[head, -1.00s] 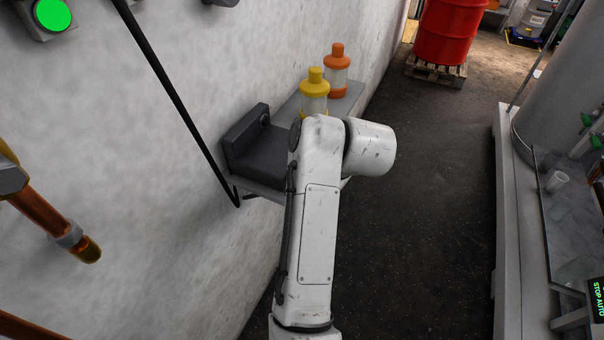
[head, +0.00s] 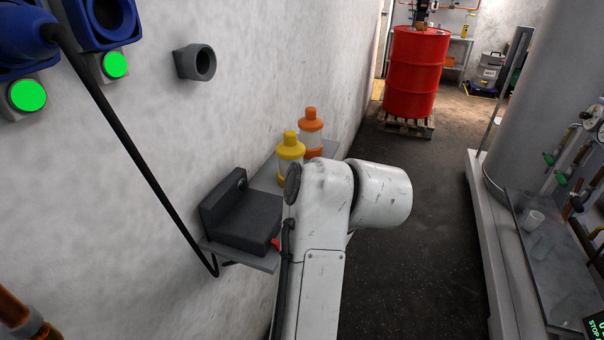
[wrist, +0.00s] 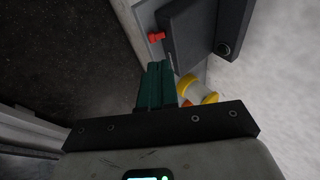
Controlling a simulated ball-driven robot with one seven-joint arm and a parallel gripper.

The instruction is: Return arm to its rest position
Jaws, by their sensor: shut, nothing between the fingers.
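My arm (head: 325,230) rises in the middle foreground of the head view, bent at a joint, in front of the wall shelf. The head view does not show my gripper. In the wrist view my gripper (wrist: 155,85) shows as green fingers close together, shut and empty. Beyond the fingers are the shelf's grey edge, a dark block (wrist: 193,35) and a small red part (wrist: 156,37). A yellow-capped bottle (wrist: 200,95) lies partly behind the gripper's black bar.
In the head view, the wall shelf (head: 262,178) holds a dark box (head: 243,222), a yellow-capped bottle (head: 290,150) and an orange-capped bottle (head: 311,125). A red drum (head: 415,70) stands on a pallet (head: 405,124). A glass-topped bench (head: 550,245) is at right. Dark floor lies clear between.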

